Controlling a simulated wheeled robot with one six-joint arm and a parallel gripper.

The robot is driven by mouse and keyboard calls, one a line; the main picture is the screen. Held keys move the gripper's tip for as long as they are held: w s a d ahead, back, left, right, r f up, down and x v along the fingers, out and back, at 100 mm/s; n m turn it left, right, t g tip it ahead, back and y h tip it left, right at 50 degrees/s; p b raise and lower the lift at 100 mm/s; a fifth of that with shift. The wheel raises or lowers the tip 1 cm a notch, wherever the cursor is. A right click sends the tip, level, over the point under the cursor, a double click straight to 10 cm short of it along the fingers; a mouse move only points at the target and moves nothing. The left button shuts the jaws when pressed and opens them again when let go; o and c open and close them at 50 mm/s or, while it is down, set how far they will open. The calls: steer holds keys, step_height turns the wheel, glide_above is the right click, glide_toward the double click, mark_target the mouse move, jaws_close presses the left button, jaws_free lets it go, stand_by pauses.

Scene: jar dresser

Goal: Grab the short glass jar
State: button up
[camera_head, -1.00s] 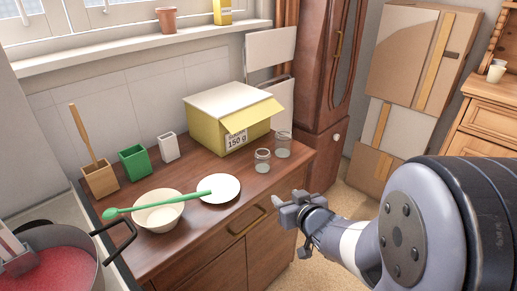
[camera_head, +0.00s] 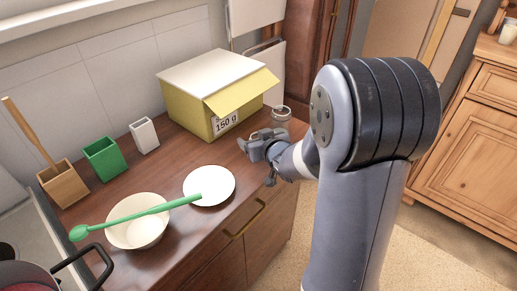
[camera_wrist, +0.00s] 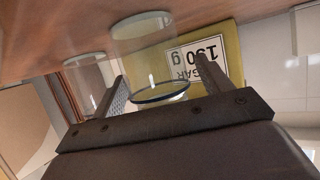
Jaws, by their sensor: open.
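Two clear glass jars stand upright on the wooden dresser top. In the upside-down wrist view, the nearer jar (camera_wrist: 143,45) appears between the two finger lines, its dark-edged rim toward the palm; I see no finger touching it. The other jar (camera_wrist: 86,78) is left of the left finger. In the head view, one jar (camera_head: 281,115) shows just behind my gripper (camera_head: 247,145); the nearer one is hidden by the gripper. The nearer jar looks like the short one, but I cannot tell surely. My gripper (camera_wrist: 162,70) is open and empty.
A yellow sugar box (camera_head: 205,110) stands close behind the jars. A white plate (camera_head: 222,187), a cream bowl (camera_head: 135,236) with a green spoon (camera_head: 150,211), and several holders, including a green one (camera_head: 104,160), occupy the left. Some bare wood lies between plate and box.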

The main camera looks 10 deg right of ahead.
steer(key=shift+w+a+f, duration=0.1)
steer(key=shift+w, duration=0.15)
steer(key=shift+c, duration=0.2)
steer(key=c, duration=1.1)
